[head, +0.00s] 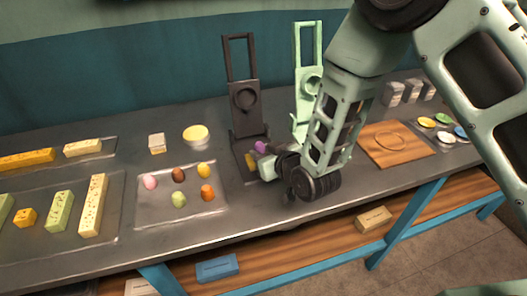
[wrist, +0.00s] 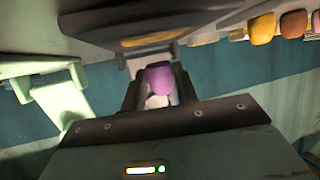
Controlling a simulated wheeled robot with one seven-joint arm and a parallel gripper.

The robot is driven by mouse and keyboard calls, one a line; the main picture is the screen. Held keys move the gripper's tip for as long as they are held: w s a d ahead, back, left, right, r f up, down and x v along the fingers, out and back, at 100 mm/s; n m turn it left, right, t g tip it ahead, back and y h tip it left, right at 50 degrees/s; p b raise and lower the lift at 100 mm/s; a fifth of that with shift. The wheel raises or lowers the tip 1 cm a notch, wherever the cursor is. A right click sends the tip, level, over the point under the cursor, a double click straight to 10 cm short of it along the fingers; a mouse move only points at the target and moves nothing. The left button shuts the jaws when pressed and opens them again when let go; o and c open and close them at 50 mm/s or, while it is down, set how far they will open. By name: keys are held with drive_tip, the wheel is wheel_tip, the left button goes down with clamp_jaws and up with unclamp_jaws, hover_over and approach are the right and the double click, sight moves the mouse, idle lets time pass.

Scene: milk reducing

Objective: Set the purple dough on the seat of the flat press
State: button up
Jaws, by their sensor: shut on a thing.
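My gripper (wrist: 158,88) is shut on the purple dough (wrist: 158,78), a small rounded lump between its fingers. In the head view the dough (head: 261,147) shows at the gripper's tip, close to the base of the dark press (head: 243,95). That press has an upright plate with a round part and a tall handle frame. A yellow patch (head: 250,161) shows on its base, partly behind my gripper. A pale green press (head: 302,50) stands to its right, its lower part hidden by my arm. I cannot tell which press is the flat one, or whether the dough touches anything.
A tray (head: 150,208) with several coloured dough lumps lies left of the dark press. A yellow disc (head: 196,134) and a pale block (head: 157,143) sit behind it. A wooden board (head: 385,155) and small coloured dishes (head: 427,122) are at the right.

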drive_tip(key=shift+f+b, duration=0.5)
drive_tip(key=shift+b, duration=0.05)
drive_tip(key=shift+f, duration=0.15)
drive_tip(key=o, duration=1)
drive_tip(key=shift+o, duration=0.2)
drive_tip(key=shift+r+p, duration=0.35)
drive_tip(key=shift+r, duration=0.15)
drive_tip(key=p+v, duration=0.2)
drive_tip(key=v, duration=1)
drive_tip(key=shift+r+p, duration=0.2)
drive_tip(key=shift+p, duration=0.1)
